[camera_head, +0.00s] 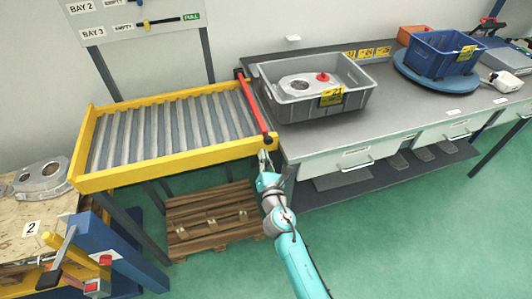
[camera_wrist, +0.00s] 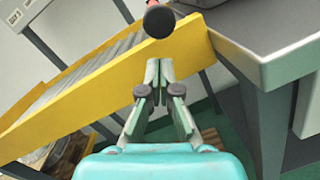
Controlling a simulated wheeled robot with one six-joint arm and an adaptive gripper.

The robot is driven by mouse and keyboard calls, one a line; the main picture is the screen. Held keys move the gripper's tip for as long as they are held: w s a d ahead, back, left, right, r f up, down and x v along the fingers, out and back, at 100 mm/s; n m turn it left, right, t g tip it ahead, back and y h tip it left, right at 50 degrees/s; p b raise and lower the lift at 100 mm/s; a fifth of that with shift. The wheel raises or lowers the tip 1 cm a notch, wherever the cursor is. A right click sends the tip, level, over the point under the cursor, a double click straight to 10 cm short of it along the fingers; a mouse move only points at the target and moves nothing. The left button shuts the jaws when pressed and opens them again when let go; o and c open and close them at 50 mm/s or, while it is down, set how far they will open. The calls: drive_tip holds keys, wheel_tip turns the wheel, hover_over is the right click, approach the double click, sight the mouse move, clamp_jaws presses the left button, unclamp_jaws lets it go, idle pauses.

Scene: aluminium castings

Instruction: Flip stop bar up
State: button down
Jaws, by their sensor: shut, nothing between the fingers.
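The red stop bar (camera_head: 254,106) lies across the right end of the yellow-framed roller conveyor (camera_head: 165,161). Its near end has a dark round tip, which overhangs the front rail. In the wrist view the dark tip of the stop bar (camera_wrist: 159,21) shows at the top middle, in front of the yellow rail (camera_wrist: 95,87). My gripper (camera_head: 263,153) is just below the bar's near end, in front of the rail. In the wrist view my gripper (camera_wrist: 159,67) is shut and empty, with its fingertips below the dark tip and apart from it in the picture.
A grey workbench (camera_head: 390,122) stands close to the right of the conveyor, its corner near my gripper. A grey crate (camera_head: 292,106) with a casting (camera_head: 305,86) sits on it. A wooden pallet (camera_head: 213,218) lies below the conveyor. Green floor is free in front.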

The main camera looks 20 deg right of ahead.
drive_tip(key=shift+w+d+r, duration=0.1)
drive_tip(key=shift+d+r, duration=0.3)
drive_tip(key=shift+r, duration=0.35)
drive_tip(key=shift+r, duration=0.15)
